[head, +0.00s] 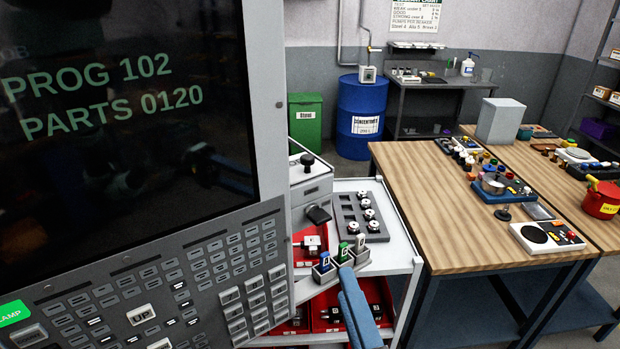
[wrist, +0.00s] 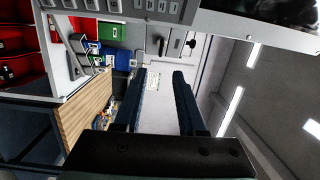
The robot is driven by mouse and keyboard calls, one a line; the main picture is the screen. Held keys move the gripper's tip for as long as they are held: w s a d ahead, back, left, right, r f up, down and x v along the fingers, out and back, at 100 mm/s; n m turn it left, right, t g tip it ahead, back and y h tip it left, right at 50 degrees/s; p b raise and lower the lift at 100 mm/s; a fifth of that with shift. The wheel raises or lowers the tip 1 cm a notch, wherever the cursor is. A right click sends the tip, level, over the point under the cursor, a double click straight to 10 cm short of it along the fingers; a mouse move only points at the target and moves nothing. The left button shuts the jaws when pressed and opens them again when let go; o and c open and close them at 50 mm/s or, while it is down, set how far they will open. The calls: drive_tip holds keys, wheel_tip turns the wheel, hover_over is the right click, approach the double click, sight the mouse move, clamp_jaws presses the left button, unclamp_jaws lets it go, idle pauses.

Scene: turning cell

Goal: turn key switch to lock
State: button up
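A key switch is not clearly made out in either view. A pale grey housing (head: 311,187) beside the machine's control panel carries a round black knob (head: 307,159) and a dark block-like handle (head: 318,214). I cannot tell whether either is the key switch, and no lock marking is readable. A blue finger (head: 361,312) shows at the bottom of the head view.
The control panel with a dark screen (head: 130,130) fills the left. A white cart (head: 402,262) holds a grey tray (head: 347,208), tagged items and red bins close by my finger. A wooden table (head: 430,200) with several items stands right. A blue drum (head: 361,112) stands behind.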

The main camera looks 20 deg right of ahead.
drive_tip(key=shift+s+r, duration=0.15)
drive_tip(key=shift+r, duration=0.15)
drive_tip(key=b, duration=0.7)
approach(324, 223)
drive_tip(key=w, duration=0.1)
drive_tip(key=w+p, duration=0.1)
drive_tip(key=w, duration=0.3)
drive_tip(key=w+d+p, duration=0.1)
drive_tip(key=w, duration=0.1)
drive_tip(key=shift+w+r+p, duration=0.3)
drive_tip(key=shift+w+p, duration=0.05)
drive_tip(key=shift+w, duration=0.05)
drive_tip(key=shift+w+d+f, duration=0.15)
drive_tip(key=shift+w, duration=0.55)
clamp_jaws()
